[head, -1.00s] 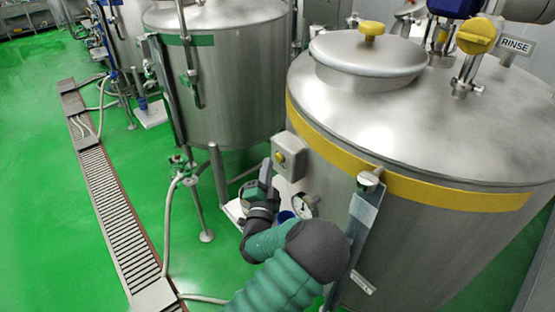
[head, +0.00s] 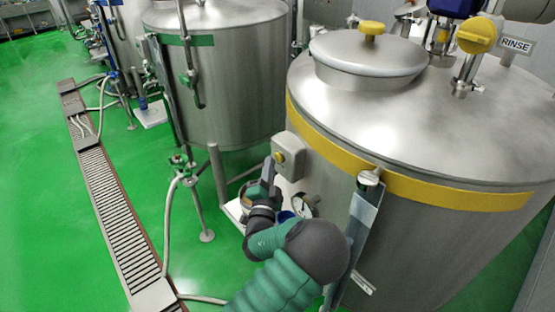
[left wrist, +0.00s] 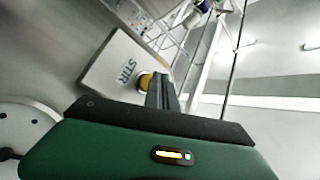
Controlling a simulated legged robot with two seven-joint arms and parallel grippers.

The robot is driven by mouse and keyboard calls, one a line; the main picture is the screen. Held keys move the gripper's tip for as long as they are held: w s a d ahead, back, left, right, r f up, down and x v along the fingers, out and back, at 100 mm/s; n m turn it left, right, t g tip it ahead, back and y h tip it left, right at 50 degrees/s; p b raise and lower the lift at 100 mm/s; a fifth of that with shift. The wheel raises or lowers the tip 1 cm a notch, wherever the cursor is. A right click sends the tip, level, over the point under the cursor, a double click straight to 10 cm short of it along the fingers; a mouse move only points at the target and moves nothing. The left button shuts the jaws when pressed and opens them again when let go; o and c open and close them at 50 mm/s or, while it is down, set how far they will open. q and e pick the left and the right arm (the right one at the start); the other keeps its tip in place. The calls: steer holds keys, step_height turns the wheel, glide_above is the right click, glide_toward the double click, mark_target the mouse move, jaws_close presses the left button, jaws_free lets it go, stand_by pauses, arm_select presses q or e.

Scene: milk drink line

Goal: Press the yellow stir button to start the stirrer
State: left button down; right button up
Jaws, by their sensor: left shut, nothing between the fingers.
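The yellow stir button (head: 279,157) sits on the front of a pale grey box (head: 294,152) on the side of the nearest steel tank (head: 410,215). In the left wrist view the button (left wrist: 145,81) is partly covered by my fingers, and the box (left wrist: 112,68) bears lettering for the stirrer. My left gripper (head: 269,162) is shut and empty, its tips just beside and slightly below the button. In the left wrist view its fingertips (left wrist: 160,78) overlap the button's right edge. I cannot tell whether they touch. My right gripper is not in view.
A second tank (head: 235,90) stands behind. A floor drain (head: 115,205) runs along the green floor at left, with hoses nearby.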

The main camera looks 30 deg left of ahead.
arm_select(q)
steer(key=shift+w+d, duration=0.2)
steer(key=shift+w, duration=0.25)
stand_by(0.5)
steer(key=shift+s+a, duration=0.35)
steer(key=shift+s, duration=0.5)
steer(key=s+a, duration=0.2)
steer(key=s, duration=0.3)
steer(key=shift+s+a+b, duration=0.2)
steer(key=shift+s+b, duration=0.1)
steer(key=shift+f, duration=0.1)
